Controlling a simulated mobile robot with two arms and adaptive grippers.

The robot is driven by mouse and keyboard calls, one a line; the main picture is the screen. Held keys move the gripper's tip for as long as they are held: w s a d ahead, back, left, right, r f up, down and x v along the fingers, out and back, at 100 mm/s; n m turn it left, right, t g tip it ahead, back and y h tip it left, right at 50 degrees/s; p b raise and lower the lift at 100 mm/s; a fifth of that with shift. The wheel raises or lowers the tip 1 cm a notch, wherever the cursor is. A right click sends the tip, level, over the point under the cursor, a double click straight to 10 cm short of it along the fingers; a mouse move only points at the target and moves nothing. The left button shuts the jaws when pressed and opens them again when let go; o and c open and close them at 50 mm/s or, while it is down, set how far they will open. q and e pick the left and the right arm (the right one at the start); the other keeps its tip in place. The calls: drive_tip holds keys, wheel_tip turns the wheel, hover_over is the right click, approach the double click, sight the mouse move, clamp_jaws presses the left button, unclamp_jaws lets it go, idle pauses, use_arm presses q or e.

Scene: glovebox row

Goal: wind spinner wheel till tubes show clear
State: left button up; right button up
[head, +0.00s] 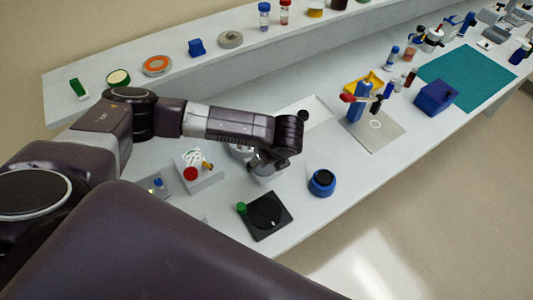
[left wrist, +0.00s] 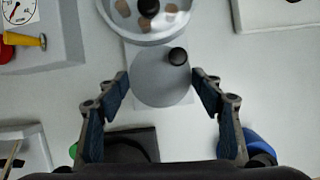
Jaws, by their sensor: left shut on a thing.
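The spinner is a pale round bowl (left wrist: 150,36) at the top of the left wrist view, with several brown tube ends (left wrist: 148,8) inside it. Whether the tubes look clear cannot be told. Below the bowl is the grey spinner wheel (left wrist: 158,88) with a black knob (left wrist: 178,56) near its upper right edge. My left gripper (left wrist: 161,78) has its dark fingers on either side of the wheel and is shut on it. In the head view my left gripper (head: 262,166) and arm hide most of the spinner (head: 240,152). My right gripper is in neither view.
A gauge box with a red button (head: 198,174) stands left of the spinner. A black plate (head: 266,220) with a green knob lies in front, and a blue round pot (head: 321,184) is to the right. A raised shelf (head: 115,95) runs behind.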

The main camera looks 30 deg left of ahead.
use_arm(q)
drive_tip(key=m+p, duration=0.2)
drive_tip(key=m+t+h+p, duration=0.1)
drive_tip(key=m, duration=0.1)
drive_tip(key=shift+s+a+r+p, duration=0.15)
drive_tip(key=shift+s+a+p, duration=0.05)
drive_tip(key=shift+p, duration=0.15)
drive_tip(key=shift+a+m+t+h+p, duration=0.15)
drive_tip(key=shift+m+h+p, duration=0.25)
drive_tip(key=shift+m, duration=0.55)
drive_tip(key=shift+d+m+t+h+p, duration=0.15)
drive_tip(key=shift+m+h+p, duration=0.25)
drive_tip(key=shift+m, duration=0.55)
drive_tip(key=shift+a, duration=0.1)
drive_tip(key=shift+f, duration=0.2)
drive_tip(key=o, duration=1.2)
drive_tip(key=shift+c, duration=0.2)
drive_tip(key=shift+r, duration=0.1)
drive_tip(key=v, duration=1.2)
